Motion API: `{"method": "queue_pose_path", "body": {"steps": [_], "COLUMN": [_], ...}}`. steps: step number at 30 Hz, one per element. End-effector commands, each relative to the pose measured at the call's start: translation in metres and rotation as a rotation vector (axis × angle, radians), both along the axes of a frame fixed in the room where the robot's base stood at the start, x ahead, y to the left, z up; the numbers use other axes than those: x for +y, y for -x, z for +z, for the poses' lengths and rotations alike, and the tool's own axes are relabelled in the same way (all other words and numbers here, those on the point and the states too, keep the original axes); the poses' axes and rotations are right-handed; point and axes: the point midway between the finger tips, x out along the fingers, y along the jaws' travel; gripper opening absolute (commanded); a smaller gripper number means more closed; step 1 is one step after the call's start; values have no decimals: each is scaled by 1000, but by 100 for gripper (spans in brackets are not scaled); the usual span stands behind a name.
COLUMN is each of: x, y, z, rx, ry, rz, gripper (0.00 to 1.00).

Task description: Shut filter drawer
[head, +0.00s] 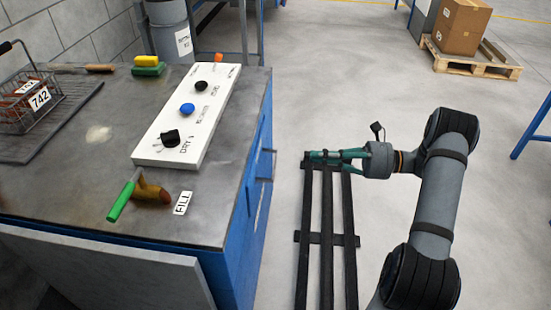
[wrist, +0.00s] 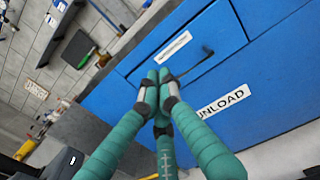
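The blue cabinet's right side carries a blue drawer front (wrist: 216,36) with a small white label, too blurred to read, and a dark handle (wrist: 195,65). In the head view a blue part (head: 264,166) stands out slightly from that side; I cannot tell how far the drawer is open. My gripper (head: 308,158) points left at the cabinet with a gap between. Its teal fingers are drawn together and empty; in the wrist view the fingertips (wrist: 157,80) overlap the drawer's lower-left area. I cannot tell from the wrist view whether they touch it.
An "UNLOAD" label (wrist: 223,100) is below the drawer. Dark rails (head: 326,240) run along the floor beneath my gripper. The cabinet top holds a white control panel (head: 190,115), a green-handled tool (head: 122,200) and a wire basket (head: 30,103). Open floor lies to the right.

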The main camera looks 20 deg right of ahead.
Motion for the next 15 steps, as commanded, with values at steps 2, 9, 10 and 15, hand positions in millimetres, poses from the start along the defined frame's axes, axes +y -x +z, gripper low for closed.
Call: {"method": "queue_pose_path", "body": {"steps": [2,9,10,15], "x": [0,35,41,74], "y": [-6,-19,-22,-35], "z": [-2,-3,-3,-3], "rx": [15,20,19,20], "ry": [1,-1,0,-1], "rz": [-21,-17,-17,-17], "gripper": [0,0,0,0]}}
